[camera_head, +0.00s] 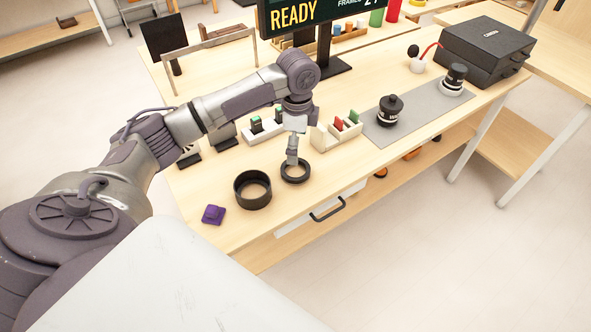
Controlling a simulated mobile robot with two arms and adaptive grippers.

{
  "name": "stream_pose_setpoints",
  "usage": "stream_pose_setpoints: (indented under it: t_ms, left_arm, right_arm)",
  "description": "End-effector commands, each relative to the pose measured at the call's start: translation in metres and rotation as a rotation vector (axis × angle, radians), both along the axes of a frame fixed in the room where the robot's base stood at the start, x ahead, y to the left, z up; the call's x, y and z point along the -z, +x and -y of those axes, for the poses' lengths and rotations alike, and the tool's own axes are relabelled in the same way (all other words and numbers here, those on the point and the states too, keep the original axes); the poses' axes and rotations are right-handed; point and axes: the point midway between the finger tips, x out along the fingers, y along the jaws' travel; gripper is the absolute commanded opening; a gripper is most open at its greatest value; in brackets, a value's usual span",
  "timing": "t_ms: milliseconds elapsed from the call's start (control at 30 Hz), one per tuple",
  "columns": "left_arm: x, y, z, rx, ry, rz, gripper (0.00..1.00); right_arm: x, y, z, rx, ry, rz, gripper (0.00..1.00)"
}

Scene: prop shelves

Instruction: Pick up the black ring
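A thin black ring (296,181) lies flat on the wooden table (225,237), near its front edge. A larger, taller black ring (253,202) stands just left of it. My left gripper (292,161) comes down from above at the thin ring, with its fingertips at the far side of the ring's opening. The fingers are small and seen nearly edge-on, so I cannot tell whether they are open or shut, or whether they touch the ring. My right gripper is not in view.
A purple block (213,214) lies left of the rings. Holders with green and red pieces (338,134) stand behind them. A grey mat (417,112) with black lens-like items (390,111) is to the right. A black case (486,50) and a display (322,15) stand farther back.

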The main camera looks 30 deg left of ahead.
Motion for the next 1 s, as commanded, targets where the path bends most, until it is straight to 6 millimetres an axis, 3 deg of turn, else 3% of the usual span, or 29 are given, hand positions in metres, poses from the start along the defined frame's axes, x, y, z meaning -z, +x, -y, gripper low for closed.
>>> stream_pose_setpoints:
  t_ms: [100,367,633,967,1000]
  left_arm:
    - [0.020,0.000,0.000,-0.001,-0.001,-0.002,1.00]
    - [0.040,-0.001,-0.001,-0.001,0.001,-0.001,1.00]
    - [0.079,-0.001,-0.004,0.001,0.000,-0.001,1.00]
    - [0.086,-0.001,-0.004,0.000,0.001,0.002,1.00]
    - [0.086,-0.001,-0.004,0.000,0.001,0.002,0.93]
  right_arm:
    - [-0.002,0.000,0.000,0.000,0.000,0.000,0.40]
    - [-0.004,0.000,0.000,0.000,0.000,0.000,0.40]
    - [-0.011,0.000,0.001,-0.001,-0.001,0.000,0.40]
    - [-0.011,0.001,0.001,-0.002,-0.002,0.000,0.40]
    - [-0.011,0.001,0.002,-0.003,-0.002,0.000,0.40]
